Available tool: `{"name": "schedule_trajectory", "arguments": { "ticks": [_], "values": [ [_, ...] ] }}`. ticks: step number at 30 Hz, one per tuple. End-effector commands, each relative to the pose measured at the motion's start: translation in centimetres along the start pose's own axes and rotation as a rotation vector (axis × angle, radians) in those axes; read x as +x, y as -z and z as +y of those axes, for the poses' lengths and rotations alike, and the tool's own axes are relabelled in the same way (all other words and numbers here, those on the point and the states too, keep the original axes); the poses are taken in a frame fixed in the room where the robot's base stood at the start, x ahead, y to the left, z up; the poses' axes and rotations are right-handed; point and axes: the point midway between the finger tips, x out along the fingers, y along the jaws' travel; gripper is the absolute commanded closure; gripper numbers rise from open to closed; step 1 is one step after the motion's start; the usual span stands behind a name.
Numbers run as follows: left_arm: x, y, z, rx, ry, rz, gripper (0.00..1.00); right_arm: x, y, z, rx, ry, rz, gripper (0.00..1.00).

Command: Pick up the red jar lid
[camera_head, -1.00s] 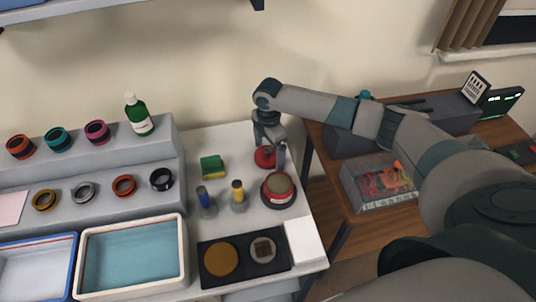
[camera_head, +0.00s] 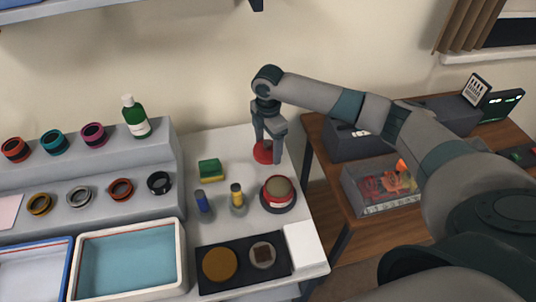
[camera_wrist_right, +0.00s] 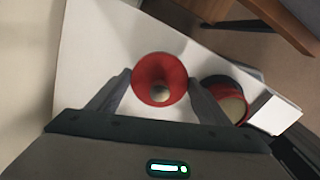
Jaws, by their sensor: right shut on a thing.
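The red jar lid (camera_head: 262,153) is between the fingers of my right gripper (camera_head: 268,148), above the back right part of the white worktop. In the right wrist view the lid (camera_wrist_right: 147,71) is a round red piece with a pale grey knob-like middle. The fingertips of my right gripper (camera_wrist_right: 158,82) press on its two sides. In the head view the fingers hide part of the lid. A red round jar-like piece with a tan top (camera_head: 278,188) stands on a dark base nearer the front. My left gripper is not in view.
A black tray (camera_head: 240,283) and a white block (camera_head: 305,246) lie in front. A stepped grey rack (camera_head: 110,215) is at left.

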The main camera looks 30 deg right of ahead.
Motion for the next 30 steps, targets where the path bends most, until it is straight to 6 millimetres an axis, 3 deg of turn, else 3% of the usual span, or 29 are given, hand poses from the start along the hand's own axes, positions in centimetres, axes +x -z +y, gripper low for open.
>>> {"name": "schedule_trajectory", "arguments": {
  "ticks": [18, 30],
  "values": [
    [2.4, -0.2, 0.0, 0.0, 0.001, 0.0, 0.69, -5.4, -1.9, -9.7, 0.0, 0.003, -0.002, 0.5],
    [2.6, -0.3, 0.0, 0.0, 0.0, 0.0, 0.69, -6.6, -2.2, -11.4, 0.001, 0.005, -0.002, 0.5]
  ]
}}
